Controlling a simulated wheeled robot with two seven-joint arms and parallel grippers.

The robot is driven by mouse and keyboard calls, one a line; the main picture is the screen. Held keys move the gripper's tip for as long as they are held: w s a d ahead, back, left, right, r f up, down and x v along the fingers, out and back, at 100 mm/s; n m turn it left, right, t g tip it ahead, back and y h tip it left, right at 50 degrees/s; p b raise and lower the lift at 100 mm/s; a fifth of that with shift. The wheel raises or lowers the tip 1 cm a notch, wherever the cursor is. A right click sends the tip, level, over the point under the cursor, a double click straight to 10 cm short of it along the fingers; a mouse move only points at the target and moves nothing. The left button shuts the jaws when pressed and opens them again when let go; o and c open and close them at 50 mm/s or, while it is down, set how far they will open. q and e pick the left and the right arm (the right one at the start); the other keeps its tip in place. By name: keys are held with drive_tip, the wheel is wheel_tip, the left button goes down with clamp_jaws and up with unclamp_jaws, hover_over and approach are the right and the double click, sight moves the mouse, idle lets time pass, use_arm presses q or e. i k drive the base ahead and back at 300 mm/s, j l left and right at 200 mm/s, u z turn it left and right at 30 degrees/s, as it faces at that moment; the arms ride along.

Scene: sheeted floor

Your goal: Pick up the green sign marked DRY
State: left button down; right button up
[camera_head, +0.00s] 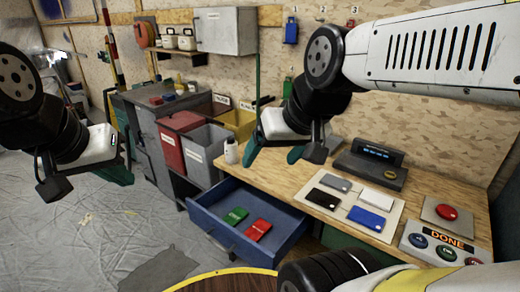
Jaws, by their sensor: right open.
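A small green card (236,215) lies flat in the open blue drawer (272,256), left of a red card (258,230). It could be the green sign, but its lettering is too small to read. My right gripper (283,154) is open and empty, above and behind the drawer, near the bench's left end. My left gripper (85,180) hangs at the left over the sheeted floor, its fingers apart and empty, well away from the drawer. Neither gripper touches the green card.
The wooden bench (280,184) carries a pad with grey, white and blue cards, a dark display box (371,162) and a red button (446,212). Red (177,140) and grey bins (207,152) stand behind the drawer. A round yellow-edged top (225,283) is at the bottom.

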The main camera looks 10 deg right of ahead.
sight(236, 217)
drive_tip(key=i+j+z, duration=0.2)
drive_tip(key=z, duration=0.3)
drive_tip(key=i+j+z, duration=0.35)
drive_tip(key=z, duration=0.15)
